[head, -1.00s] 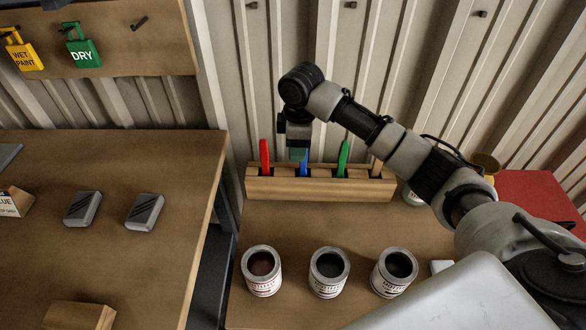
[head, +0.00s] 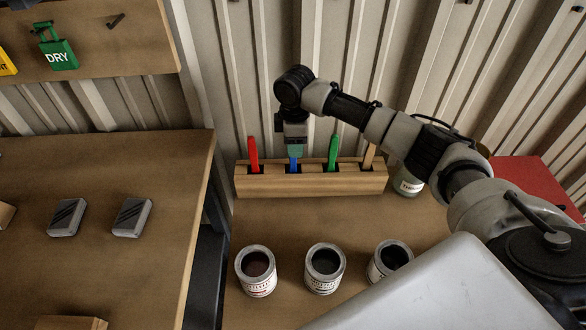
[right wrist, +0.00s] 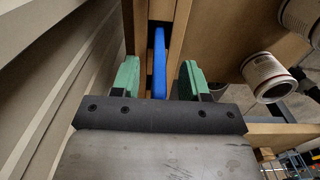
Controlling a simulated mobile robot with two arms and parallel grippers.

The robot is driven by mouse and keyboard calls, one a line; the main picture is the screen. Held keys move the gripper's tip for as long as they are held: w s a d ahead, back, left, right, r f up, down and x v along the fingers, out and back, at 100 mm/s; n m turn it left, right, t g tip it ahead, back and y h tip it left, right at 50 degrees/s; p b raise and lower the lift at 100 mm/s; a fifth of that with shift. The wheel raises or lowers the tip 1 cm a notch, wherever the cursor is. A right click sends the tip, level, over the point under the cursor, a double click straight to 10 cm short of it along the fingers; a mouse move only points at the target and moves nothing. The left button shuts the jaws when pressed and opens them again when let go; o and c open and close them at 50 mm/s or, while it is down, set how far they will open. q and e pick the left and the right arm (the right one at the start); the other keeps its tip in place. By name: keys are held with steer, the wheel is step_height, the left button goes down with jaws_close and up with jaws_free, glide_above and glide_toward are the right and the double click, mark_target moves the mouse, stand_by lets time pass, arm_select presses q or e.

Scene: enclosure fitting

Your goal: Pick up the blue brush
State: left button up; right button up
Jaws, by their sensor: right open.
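The blue brush (head: 295,164) stands in a slot of the wooden rack (head: 330,184), between a red brush (head: 254,155) and a green brush (head: 333,152). My right gripper (head: 295,150) is directly above and around the top of the blue brush, pointing down. In the right wrist view the blue brush (right wrist: 159,65) lies between the two green fingertips of my right gripper (right wrist: 160,80), with a gap on each side. The gripper is open and holds nothing. The brush's lower part is hidden in the rack. My left gripper is not in view.
Several open paint cans, one of them dark (head: 325,267), stand in front of the rack. A jar (head: 407,182) stands at the rack's right end, and a red panel (head: 530,184) lies farther right. The corrugated wall (head: 230,90) is close behind. A table with grey blocks (head: 131,217) is left.

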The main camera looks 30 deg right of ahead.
steer(key=shift+f, duration=0.85)
steer(key=shift+c, duration=0.4)
jaws_close()
steer(key=shift+r, duration=0.15)
